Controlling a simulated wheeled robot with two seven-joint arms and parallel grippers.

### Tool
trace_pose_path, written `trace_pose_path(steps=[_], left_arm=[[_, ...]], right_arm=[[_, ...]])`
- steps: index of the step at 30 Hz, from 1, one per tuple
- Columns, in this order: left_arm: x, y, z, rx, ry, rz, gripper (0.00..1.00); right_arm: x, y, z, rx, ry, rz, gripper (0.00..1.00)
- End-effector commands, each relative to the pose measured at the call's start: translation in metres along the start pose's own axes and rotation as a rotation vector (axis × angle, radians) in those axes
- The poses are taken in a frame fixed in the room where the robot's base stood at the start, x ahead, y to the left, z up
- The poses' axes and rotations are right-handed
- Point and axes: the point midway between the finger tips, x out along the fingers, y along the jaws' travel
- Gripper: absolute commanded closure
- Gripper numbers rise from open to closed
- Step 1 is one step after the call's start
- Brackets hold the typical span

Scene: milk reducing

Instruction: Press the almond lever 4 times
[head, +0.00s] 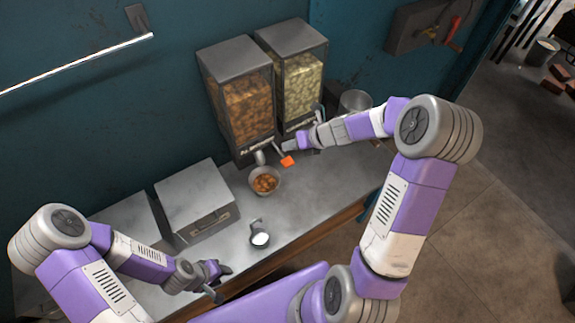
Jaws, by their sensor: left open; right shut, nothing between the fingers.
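The almond dispenser (248,105) stands at the back of the counter, a tall grey-framed box filled with brown nuts. Its lever ends in an orange tab (288,161) that sticks out at the lower front right. My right gripper (287,148) is shut and empty, with its tip just above and very near the orange tab; I cannot tell whether they touch. A metal bowl (253,185) with some brown nuts in it stands below the spout. My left gripper (219,281) is open and empty over the front left of the counter, away from the lever.
A second dispenser (302,85) with pale contents stands right of the first. A small metal cup (260,237) with white contents is near the counter's front edge. Grey metal boxes (193,192) stand at left. A metal pot (355,101) is behind my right arm.

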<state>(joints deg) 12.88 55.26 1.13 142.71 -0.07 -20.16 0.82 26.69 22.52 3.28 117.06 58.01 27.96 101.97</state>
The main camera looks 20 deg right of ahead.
Motion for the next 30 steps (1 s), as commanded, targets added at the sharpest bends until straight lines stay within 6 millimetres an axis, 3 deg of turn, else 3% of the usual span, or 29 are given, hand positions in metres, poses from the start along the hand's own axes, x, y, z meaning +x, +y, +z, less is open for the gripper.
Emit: trace_pose_path(steps=[3,9,30], left_arm=[[0.020,-0.008,-0.001,0.000,0.000,0.000,0.57],[0.036,-0.014,-0.002,0.000,0.000,0.000,0.57],[0.038,-0.014,-0.002,0.000,0.000,0.000,0.57]], right_arm=[[0.015,-0.011,-0.011,0.000,0.000,-0.001,1.00],[0.029,-0.022,-0.022,0.003,0.000,0.000,1.00],[0.032,-0.024,-0.023,0.001,0.000,-0.001,1.00]])
